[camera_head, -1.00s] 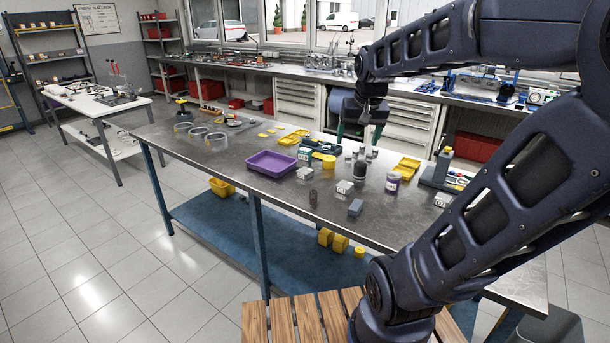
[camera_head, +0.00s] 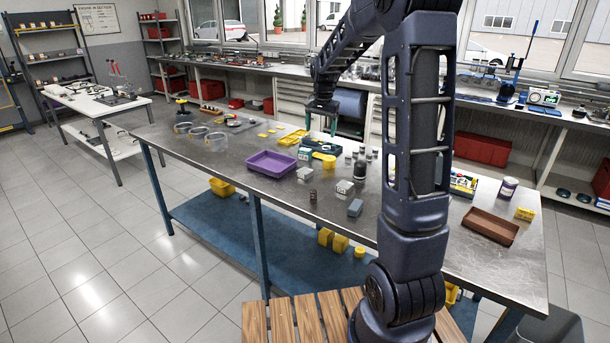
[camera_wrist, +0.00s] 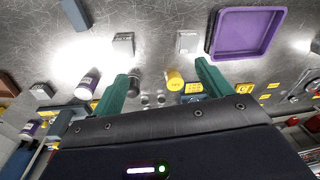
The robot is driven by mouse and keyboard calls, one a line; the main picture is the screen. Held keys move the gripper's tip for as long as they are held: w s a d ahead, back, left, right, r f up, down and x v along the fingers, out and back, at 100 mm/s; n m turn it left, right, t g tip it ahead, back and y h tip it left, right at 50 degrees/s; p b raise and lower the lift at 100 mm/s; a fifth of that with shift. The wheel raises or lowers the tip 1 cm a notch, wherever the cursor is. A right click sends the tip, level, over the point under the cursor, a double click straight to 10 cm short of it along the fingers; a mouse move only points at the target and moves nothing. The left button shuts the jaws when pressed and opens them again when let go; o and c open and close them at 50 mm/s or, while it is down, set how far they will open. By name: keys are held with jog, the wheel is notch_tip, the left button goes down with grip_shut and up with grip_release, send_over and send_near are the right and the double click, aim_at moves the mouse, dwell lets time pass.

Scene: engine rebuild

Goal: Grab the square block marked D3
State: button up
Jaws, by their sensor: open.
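Several small grey square blocks with dark markings lie on the metal workbench (camera_head: 230,180); the markings are too small to read, so I cannot tell which is D3. One block (camera_head: 345,187) lies near the bench's middle and shows in the wrist view (camera_wrist: 124,43). Another (camera_head: 304,174) lies by the purple tray (camera_head: 271,164), also in the wrist view (camera_wrist: 187,40). A third (camera_wrist: 41,91) is at left in the wrist view; my arm hides that area in the head view. My gripper (camera_wrist: 167,68) is open and empty above the bench, apart from these blocks.
A plain blue-grey block (camera_head: 355,208) lies near the front edge. A dark bottle (camera_head: 360,170), a yellow cylinder (camera_wrist: 174,80) and a purple-labelled can (camera_wrist: 88,84) stand nearby. A brown tray (camera_head: 490,226) lies at right.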

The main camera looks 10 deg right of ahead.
jog(key=w+a+f+m+g, duration=0.1)
jog(key=w+a+f+m, duration=0.25)
jog(key=w+f, duration=1)
send_over(305, 170)
jog(key=shift+n, duration=0.35)
jog(key=f, duration=0.5)
jog(key=shift+w+f, duration=0.25)
jog(key=shift+f, duration=0.05)
jog(key=shift+s+f, duration=0.2)
jog(key=shift+f, duration=1.15)
jog(key=shift+s+f, duration=0.15)
jog(key=shift+f, duration=1.15)
jog(key=c, duration=1.2)
jog(key=shift+c, duration=0.2)
jog(key=shift+r, duration=0.15)
